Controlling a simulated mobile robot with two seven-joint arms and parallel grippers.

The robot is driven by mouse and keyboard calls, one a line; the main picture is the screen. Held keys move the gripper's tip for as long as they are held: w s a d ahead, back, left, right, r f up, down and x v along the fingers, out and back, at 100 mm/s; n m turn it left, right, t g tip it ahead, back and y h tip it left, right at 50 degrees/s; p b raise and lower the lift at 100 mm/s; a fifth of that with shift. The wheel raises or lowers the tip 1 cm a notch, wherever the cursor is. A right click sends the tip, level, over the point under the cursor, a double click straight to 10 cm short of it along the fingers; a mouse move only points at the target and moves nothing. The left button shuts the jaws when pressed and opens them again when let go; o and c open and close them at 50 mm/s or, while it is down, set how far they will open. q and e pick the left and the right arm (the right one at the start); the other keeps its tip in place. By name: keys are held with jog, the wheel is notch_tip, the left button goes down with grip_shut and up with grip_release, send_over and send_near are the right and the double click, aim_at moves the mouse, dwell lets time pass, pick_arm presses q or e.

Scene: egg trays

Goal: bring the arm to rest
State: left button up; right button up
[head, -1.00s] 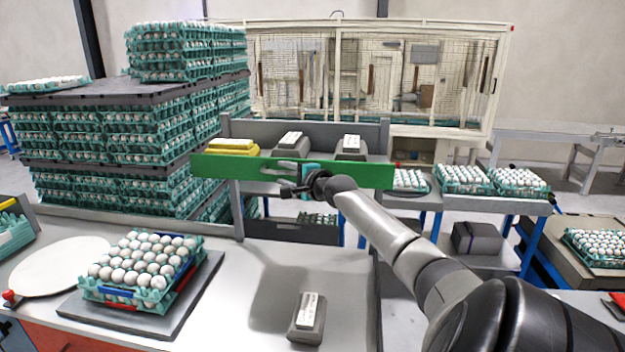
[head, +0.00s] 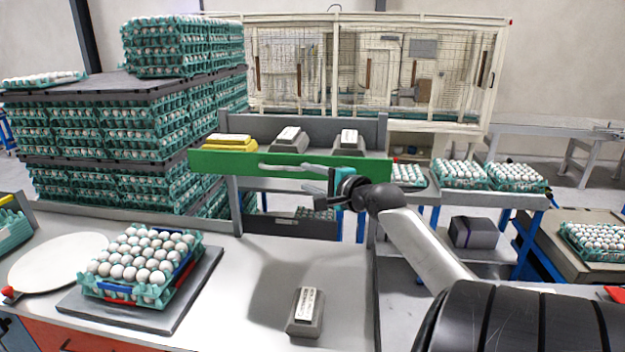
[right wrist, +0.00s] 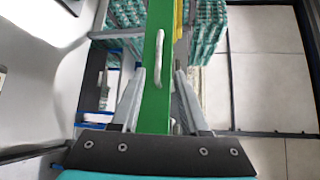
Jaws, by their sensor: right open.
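My right arm reaches in from the lower right in the head view. My right gripper (head: 312,190) is open and empty, just in front of and a little below the long green drawer front (head: 222,163) with a pale bar handle (head: 292,166). In the right wrist view the green front (right wrist: 156,100) shows between the two spread fingers (right wrist: 160,72), and the handle (right wrist: 160,53) shows beyond the fingertips. I cannot tell whether a finger touches it. My left gripper is not in view.
A tray of eggs (head: 125,290) sits on a dark grey plate (head: 185,318) on the near table. A grey block with a white label (head: 304,326) lies right of it. Tall egg stacks (head: 110,130) stand at left. A wire cage (head: 350,70) stands behind.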

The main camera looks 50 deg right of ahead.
jog(key=shift+s, duration=0.3)
jog(key=shift+a, duration=0.1)
dwell(0.3)
